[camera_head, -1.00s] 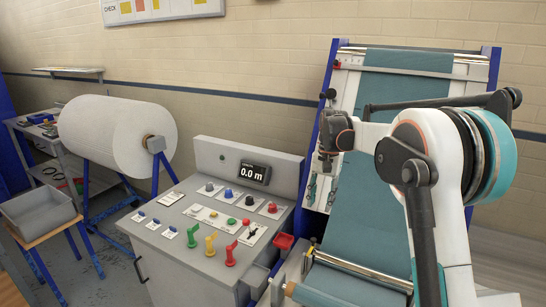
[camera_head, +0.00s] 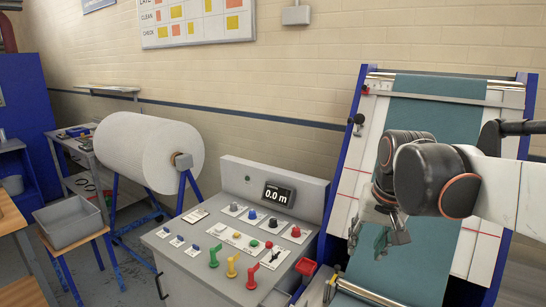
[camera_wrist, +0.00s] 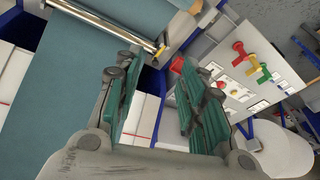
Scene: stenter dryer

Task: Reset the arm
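My arm reaches in from the right in the head view. My gripper (camera_head: 378,238) hangs in front of the stenter dryer's teal fabric (camera_head: 435,130), pointing down. In the wrist view my gripper (camera_wrist: 158,95) has its two teal-padded fingers spread apart, with nothing between them. Past the fingertips lie the fabric's roller (camera_wrist: 100,22) and the control panel (camera_wrist: 245,75). The gripper appears apart from both.
The grey control console (camera_head: 235,250) has green, yellow and red levers, knobs and a display reading 0.0 m. A white fabric roll (camera_head: 145,150), a grey tub (camera_head: 68,222) and shelving stand left. Floor shows between them.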

